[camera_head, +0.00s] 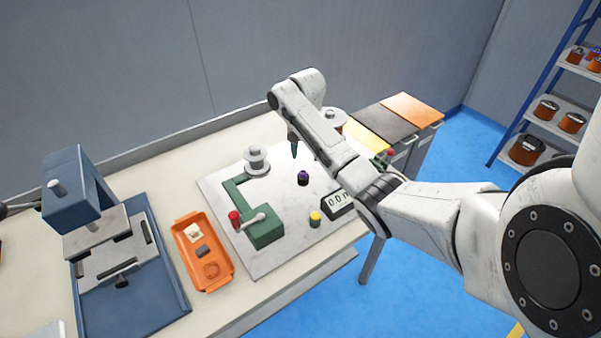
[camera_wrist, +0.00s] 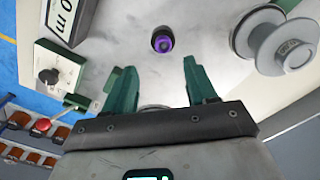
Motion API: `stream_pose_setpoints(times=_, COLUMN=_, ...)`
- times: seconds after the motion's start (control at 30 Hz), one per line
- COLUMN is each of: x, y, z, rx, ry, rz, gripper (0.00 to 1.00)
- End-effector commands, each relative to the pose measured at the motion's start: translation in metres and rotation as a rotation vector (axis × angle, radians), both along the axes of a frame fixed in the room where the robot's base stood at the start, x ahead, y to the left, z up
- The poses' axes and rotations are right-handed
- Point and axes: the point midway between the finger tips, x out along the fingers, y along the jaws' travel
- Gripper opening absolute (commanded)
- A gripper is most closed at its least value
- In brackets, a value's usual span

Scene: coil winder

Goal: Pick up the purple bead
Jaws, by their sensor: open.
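The purple bead (camera_head: 303,175) sits on the light grey plate (camera_head: 262,262) near the middle, right of the grey spool on the green winder. It looks dark with a purple top in the head view. In the wrist view the purple bead (camera_wrist: 162,41) lies ahead of the fingertips, roughly centred between them. My gripper (camera_wrist: 157,73) is open and empty, with its two green fingers apart on either side. In the head view my gripper (camera_head: 294,151) hangs above the plate, just behind and left of the bead; one green fingertip shows, and the rest is hidden by my arm.
A green winder (camera_head: 264,228) with a red knob and a grey spool (camera_head: 256,160) stand left of the bead. An orange tray (camera_head: 203,252) and blue press (camera_head: 88,200) stand farther left.

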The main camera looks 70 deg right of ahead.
Motion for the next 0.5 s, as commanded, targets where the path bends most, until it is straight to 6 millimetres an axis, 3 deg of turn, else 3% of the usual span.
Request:
stream_pose_setpoints(times=0.33, x=0.001, y=0.002, z=-0.029, rx=0.001, ry=0.002, rz=0.001, gripper=0.57)
stream_pose_setpoints(times=0.5, x=0.003, y=0.004, z=-0.054, rx=0.001, ry=0.002, rz=-0.001, gripper=0.57)
